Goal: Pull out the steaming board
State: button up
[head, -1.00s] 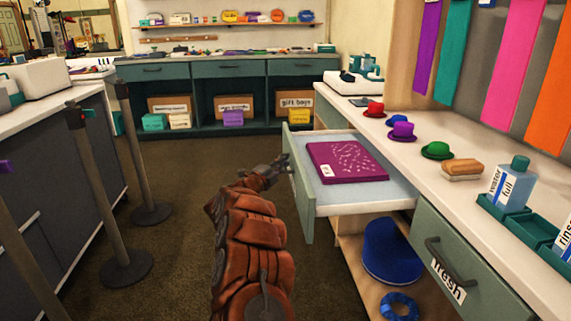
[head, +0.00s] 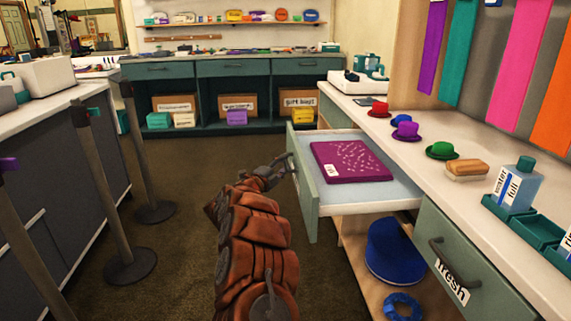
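A pull-out board (head: 390,192) with a pale blue top and a green front (head: 303,190) sticks out from under the right-hand counter. A purple speckled slab (head: 350,163) with a small white label lies flat on it. My gripper (head: 284,171) is at the outer face of the green front, near its dark handle (head: 292,164). The fingers are small and dark, seen from behind my orange-brown arm. I cannot tell whether they are closed on the handle or only beside it.
Below the board, an open shelf holds a blue hat (head: 392,252) and a blue ring (head: 402,307). A closed drawer (head: 462,265) labelled "fresh" is nearer. Small hats and bottles stand on the counter (head: 405,133). Posts (head: 130,265) stand at left; floor between is clear.

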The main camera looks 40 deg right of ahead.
jog(key=v, duration=1)
jog(key=shift+a, duration=0.25)
jog(key=shift+s, duration=0.1)
jog(key=shift+r, duration=0.1)
